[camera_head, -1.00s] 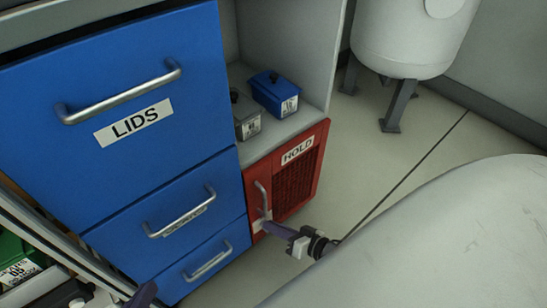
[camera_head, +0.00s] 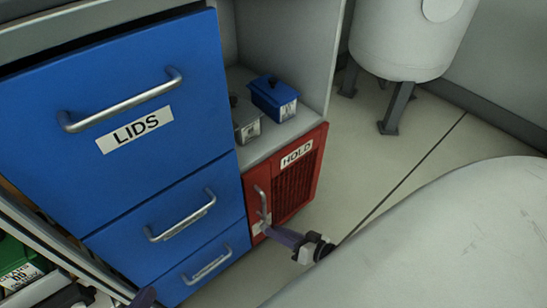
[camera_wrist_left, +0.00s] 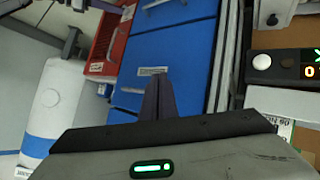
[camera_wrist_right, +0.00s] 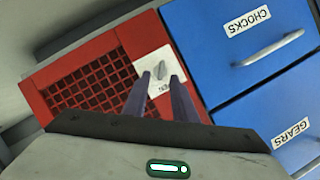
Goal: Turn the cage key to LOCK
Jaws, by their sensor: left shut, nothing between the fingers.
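The red cage (camera_head: 252,184), labelled HOLD, stands low beside the blue drawers. In the right wrist view, its front (camera_wrist_right: 50,75) carries a white plate (camera_wrist_right: 148,62) with a grey key (camera_wrist_right: 160,70). The key sits tilted; I cannot read its setting. My right gripper (camera_head: 268,231) is at the cage's lower left front. In its wrist view the fingers (camera_wrist_right: 160,80) are apart, with the key between the tips in the picture; contact cannot be told. My left gripper (camera_head: 147,291) is at the bottom left edge, and its fingers (camera_wrist_left: 159,78) are together and empty.
Blue drawers, the top marked LIDS (camera_head: 55,155), stand left of the cage with protruding handles. A blue box (camera_head: 272,97) and a grey box (camera_head: 246,120) sit on the shelf above. A white tank (camera_head: 410,40) stands behind; floor to the right is clear.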

